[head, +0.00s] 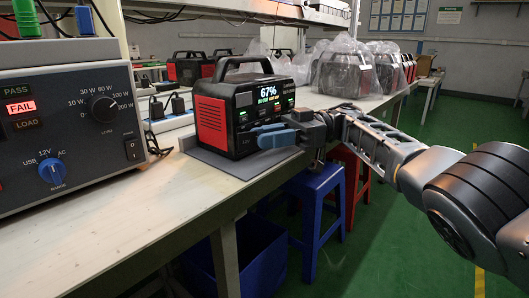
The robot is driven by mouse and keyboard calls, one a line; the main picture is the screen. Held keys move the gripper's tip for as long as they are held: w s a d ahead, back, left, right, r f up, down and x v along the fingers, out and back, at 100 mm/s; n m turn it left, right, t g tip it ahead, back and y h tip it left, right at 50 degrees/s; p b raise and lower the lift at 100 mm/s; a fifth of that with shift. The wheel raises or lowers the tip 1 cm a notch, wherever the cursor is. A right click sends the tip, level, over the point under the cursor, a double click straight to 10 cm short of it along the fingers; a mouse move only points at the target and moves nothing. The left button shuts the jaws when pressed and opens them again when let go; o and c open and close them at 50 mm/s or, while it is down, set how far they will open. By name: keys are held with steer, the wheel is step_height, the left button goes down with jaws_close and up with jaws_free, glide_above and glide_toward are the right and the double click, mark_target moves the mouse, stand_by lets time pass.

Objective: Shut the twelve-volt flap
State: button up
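The power station (225,115) is a black box with red-orange sides and a top handle. Its lit screen (268,93) reads 67%. It stands upright on a grey mat (221,160) on the bench. My gripper (256,137) comes in from the right, its blue fingers in front of the lower part of the station's front face. The fingers look close to the face or touching it; I cannot tell which. The gap between them is not clear. The twelve-volt flap cannot be made out; the fingers cover much of that area.
A grey test box (66,115) with knobs and a lit red FAIL lamp stands on the left of the bench (150,215). Chargers with cables (168,108) sit behind the mat. Plastic-wrapped units (347,68) stand further back. Blue (317,200) and red stools are below.

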steer(key=shift+d+r+m+t+y+p, duration=0.15)
steer(key=shift+r+m+t+y+p, duration=0.2)
steer(key=shift+p, duration=1.55)
